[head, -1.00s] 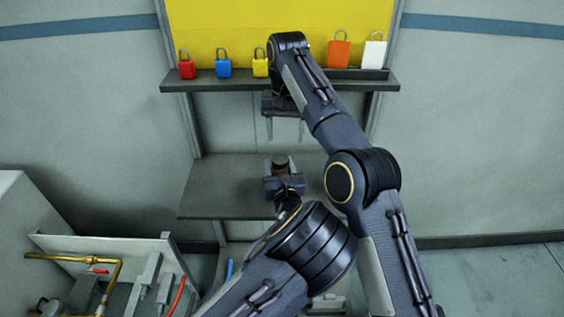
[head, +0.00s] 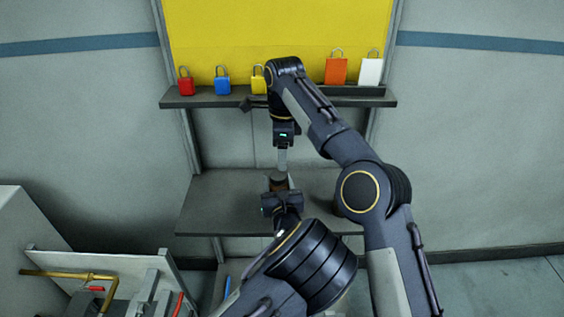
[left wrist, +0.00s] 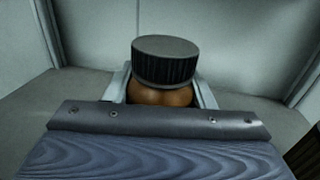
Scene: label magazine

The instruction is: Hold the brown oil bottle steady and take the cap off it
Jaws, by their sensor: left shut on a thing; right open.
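The brown oil bottle (left wrist: 160,97) stands upright in the left wrist view, its dark ribbed cap (left wrist: 165,62) on top. My left gripper (head: 281,190) is shut on the bottle, with a finger on each side below the cap; it also shows in the left wrist view (left wrist: 162,98). In the head view the bottle (head: 278,183) is small and mostly hidden by that gripper. My right gripper (head: 282,160) is open, pointing down just above the cap, its fingers seen edge-on. I cannot tell whether they touch the cap.
The bottle is over a grey lower shelf (head: 220,205), whose left part is clear. An upper shelf (head: 215,101) behind holds red (head: 186,82), blue (head: 222,82), yellow (head: 258,82), orange (head: 336,70) and white (head: 371,70) padlocks. A brass pipe (head: 60,275) is at lower left.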

